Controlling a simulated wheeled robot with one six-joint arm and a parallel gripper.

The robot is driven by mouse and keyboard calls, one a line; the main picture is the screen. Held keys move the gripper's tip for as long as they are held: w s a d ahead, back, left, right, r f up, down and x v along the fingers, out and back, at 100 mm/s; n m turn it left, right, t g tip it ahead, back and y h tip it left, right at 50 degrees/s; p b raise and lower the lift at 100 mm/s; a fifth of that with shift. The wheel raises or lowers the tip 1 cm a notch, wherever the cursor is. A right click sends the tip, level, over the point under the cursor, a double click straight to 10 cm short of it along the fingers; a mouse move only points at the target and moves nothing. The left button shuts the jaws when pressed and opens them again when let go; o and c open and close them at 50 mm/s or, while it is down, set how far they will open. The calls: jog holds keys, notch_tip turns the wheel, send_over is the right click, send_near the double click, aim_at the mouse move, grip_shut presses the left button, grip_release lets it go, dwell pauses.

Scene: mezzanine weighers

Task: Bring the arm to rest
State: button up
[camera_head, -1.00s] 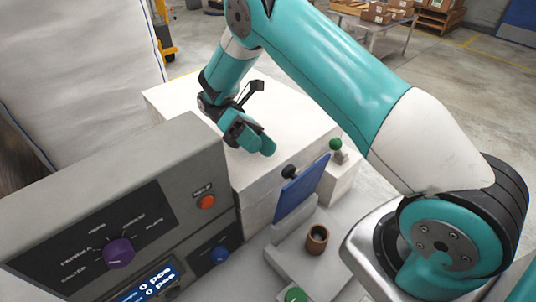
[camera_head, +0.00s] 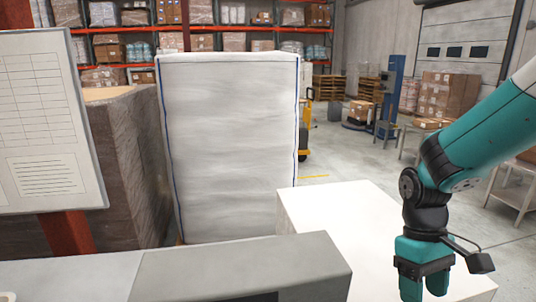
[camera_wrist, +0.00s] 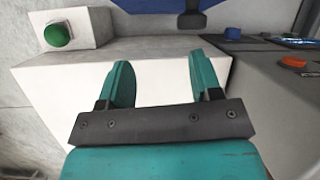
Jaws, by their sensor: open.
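My gripper (camera_head: 424,284) hangs pointing down at the lower right of the head view, in front of and above a white block-like cabinet (camera_head: 335,215). Its teal fingers stand apart in the wrist view (camera_wrist: 157,82), with nothing between them. The arm comes in from the right edge, bent at the wrist. In the wrist view the white cabinet (camera_wrist: 158,75) lies beyond the fingers; whether they touch it cannot be told.
A grey control box (camera_head: 240,268) fills the lower front; its orange button (camera_wrist: 293,62) shows in the wrist view. A green button (camera_wrist: 57,35) sits on a small block. A tall white wrapped pallet (camera_head: 230,140) stands behind. Open floor (camera_head: 345,160) lies beyond.

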jog(key=s+a+r+n+t+y+b, duration=0.1)
jog(key=s+a+t+y+b, duration=0.1)
jog(key=s+a+b, duration=0.2)
jog(key=s+a+r+n+t+y+b, duration=0.1)
jog(key=s+a+b, duration=0.3)
jog(key=s+a, duration=0.4)
jog(key=shift+s+r+n+t+y, duration=0.45)
jog(key=shift+s+t+y, duration=0.1)
jog(key=shift+t+y, duration=0.2)
